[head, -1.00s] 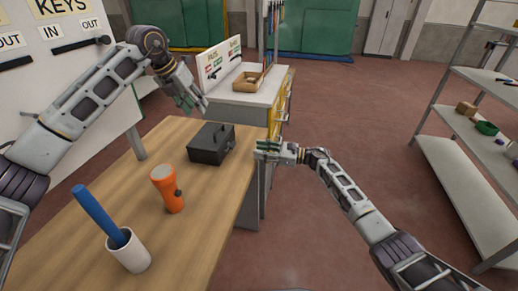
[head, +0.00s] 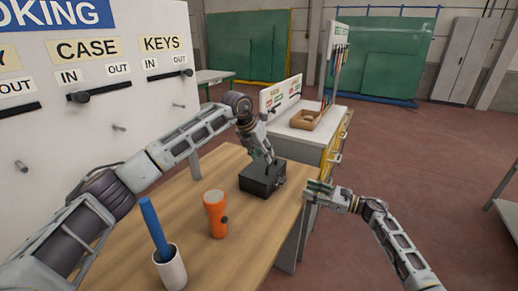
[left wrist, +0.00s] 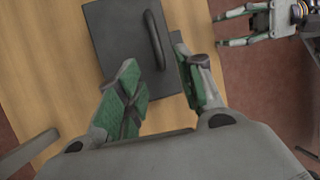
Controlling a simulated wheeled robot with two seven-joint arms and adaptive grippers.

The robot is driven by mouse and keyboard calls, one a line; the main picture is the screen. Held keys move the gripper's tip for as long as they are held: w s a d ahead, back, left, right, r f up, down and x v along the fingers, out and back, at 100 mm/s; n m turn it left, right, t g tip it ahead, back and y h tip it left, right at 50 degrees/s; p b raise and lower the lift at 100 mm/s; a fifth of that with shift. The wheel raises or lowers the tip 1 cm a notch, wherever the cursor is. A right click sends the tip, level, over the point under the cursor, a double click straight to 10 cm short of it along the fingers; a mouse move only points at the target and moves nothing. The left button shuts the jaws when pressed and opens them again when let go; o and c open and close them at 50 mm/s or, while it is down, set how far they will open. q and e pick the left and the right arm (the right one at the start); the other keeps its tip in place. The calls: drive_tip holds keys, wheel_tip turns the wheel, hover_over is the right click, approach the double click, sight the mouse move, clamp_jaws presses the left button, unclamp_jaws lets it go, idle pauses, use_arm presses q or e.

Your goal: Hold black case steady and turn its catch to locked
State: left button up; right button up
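The black case (head: 258,185) lies on the wooden table near its right edge. It also shows in the left wrist view (left wrist: 118,42), with a dark raised handle (left wrist: 155,40) along its right side. My left gripper (head: 268,160) is above the case, over its far part; in the left wrist view its green-padded fingers (left wrist: 160,75) are spread, with the case beyond them and nothing between. My right gripper (head: 310,191) is to the right of the case, past the table edge, apart from it and empty; its fingers (left wrist: 228,28) show separated. I cannot make out the catch or its position.
An orange flashlight (head: 215,215) and a white cup (head: 171,270) holding a blue stick (head: 154,226) stand on the table's near part. A white board with labels (head: 120,110) rises at the left. A cabinet with a cardboard tray (head: 306,120) stands behind. Open floor lies right.

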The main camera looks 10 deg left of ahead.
use_arm(q)
drive_tip(key=shift+x, duration=2.5)
